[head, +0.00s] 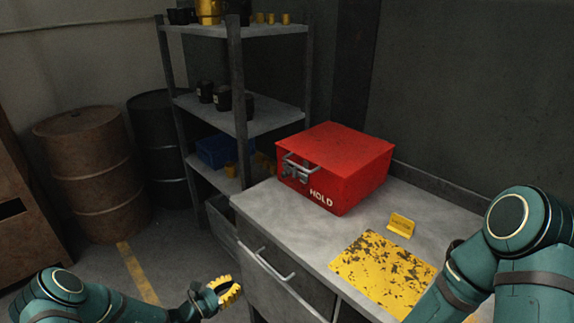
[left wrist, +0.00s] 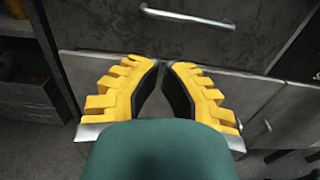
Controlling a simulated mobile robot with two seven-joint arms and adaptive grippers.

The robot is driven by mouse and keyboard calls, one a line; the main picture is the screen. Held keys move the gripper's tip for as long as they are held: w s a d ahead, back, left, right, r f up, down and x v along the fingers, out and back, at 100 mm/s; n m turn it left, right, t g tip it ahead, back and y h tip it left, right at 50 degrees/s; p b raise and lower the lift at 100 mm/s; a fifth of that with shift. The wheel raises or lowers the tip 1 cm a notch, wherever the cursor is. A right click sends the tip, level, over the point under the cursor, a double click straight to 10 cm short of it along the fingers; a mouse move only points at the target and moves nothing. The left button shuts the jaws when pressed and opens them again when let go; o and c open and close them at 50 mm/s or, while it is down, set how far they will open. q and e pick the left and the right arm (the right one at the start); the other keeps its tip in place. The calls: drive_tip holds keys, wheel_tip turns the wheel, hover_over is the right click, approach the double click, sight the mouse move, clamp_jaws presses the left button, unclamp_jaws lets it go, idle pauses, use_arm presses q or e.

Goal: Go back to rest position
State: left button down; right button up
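My left gripper (head: 229,290) is low in the head view, over the floor and in front of the cabinet's drawer side, below the worktop. In the left wrist view the left gripper (left wrist: 162,66) shows two yellow toothed fingers with black pads. Their tips come together and nothing is held between them. My right arm comes in at the right edge of the head view, over the right part of the worktop. Its gripper is outside the picture.
A red HOLD box (head: 336,168) stands on the grey worktop (head: 263,210), near a yellow sign (head: 401,225) and worn yellow plate (head: 383,271). A drawer handle (left wrist: 188,17) faces the left gripper. Shelves (head: 263,118) and drums (head: 93,174) stand behind; floor is open at left.

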use_arm(q)
drive_tip(key=s+d+f+m+g+h, duration=0.1)
drive_tip(key=s+d+m+g+h, duration=0.1)
drive_tip(key=s+d+m+g, duration=0.55)
drive_tip(key=s+d+m+g+y, duration=0.2)
drive_tip(key=s+m+y, duration=0.3)
drive_tip(key=s+m, duration=0.2)
drive_tip(key=s+d+r+m+g+y, duration=0.1)
drive_tip(key=s+d+m+g+y, duration=0.1)
drive_tip(key=s+m+y, duration=0.3)
drive_tip(key=s+m, duration=0.3)
drive_tip(key=m, duration=0.3)
drive_tip(key=shift+d, duration=0.25)
drive_tip(key=shift+s+m+g, duration=0.2)
drive_tip(key=shift+m+g, duration=0.05)
